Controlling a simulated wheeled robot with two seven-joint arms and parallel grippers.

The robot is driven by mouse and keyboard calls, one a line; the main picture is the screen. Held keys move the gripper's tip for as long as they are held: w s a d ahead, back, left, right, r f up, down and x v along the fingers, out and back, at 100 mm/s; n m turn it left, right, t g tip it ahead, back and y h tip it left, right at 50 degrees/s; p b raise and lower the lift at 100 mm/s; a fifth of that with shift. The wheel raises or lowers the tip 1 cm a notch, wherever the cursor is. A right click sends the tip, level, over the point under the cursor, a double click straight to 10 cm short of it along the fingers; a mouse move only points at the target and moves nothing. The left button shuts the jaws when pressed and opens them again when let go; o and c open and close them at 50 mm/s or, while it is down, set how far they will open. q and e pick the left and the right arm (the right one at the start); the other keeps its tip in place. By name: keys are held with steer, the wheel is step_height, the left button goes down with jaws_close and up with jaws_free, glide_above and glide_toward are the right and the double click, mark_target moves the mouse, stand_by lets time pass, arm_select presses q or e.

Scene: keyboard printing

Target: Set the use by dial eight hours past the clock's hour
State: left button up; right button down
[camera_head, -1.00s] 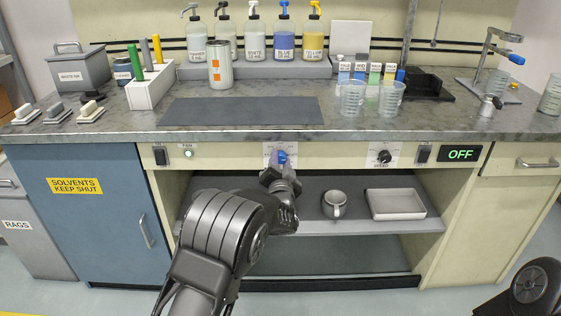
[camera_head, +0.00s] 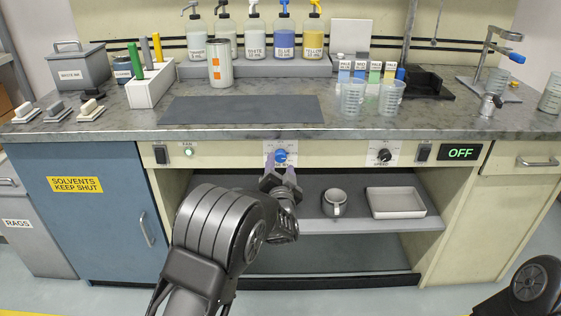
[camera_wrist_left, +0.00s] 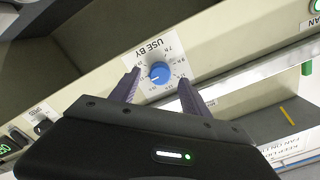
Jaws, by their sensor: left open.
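The use by dial (camera_head: 281,157) is a blue round knob on a white, marked plate on the front panel under the worktop. It also shows in the left wrist view (camera_wrist_left: 160,72), with "USE BY" printed on its plate; I cannot read its setting surely. My left gripper (camera_head: 280,168) is open in front of and slightly below the dial. In the left wrist view its fingers (camera_wrist_left: 160,88) stand apart, one to each side of the knob in the picture, with nothing held. No clock shows in these views. My right gripper is not in view.
A speed knob (camera_head: 383,155) and an "OFF" display (camera_head: 460,153) are further right on the panel. A fan button (camera_head: 188,152) is to the left. Below, a shelf (camera_head: 345,226) holds a mug (camera_head: 334,203) and a shallow tray (camera_head: 397,203).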

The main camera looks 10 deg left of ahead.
arm_select(q)
steer(key=v, duration=0.4)
steer(key=shift+s+d, duration=0.15)
steer(key=shift+s, duration=0.2)
